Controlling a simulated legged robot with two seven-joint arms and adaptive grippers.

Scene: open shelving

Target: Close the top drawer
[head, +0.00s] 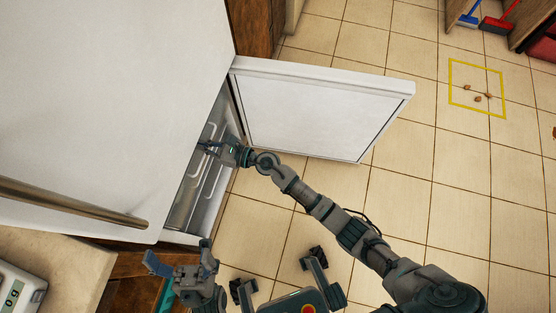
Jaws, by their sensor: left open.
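In the head view, the white refrigerator's lower door (320,112) stands open to the right, showing its inner face. Inside the lower compartment is a pale drawer or rack (197,190) with light rails. I cannot tell how far it is pulled out. My right arm comes in from the lower right, and its gripper (208,148) reaches into the compartment, at the upper part of the drawer. Its fingertips are small and partly lost against the interior, so I cannot tell whether they touch it. My left gripper (182,262) is open and empty in front of the cabinet at the lower left.
The refrigerator's closed upper door (100,100) has a long metal handle (70,203). A counter (60,255) with a digital scale (20,288) is at the lower left.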

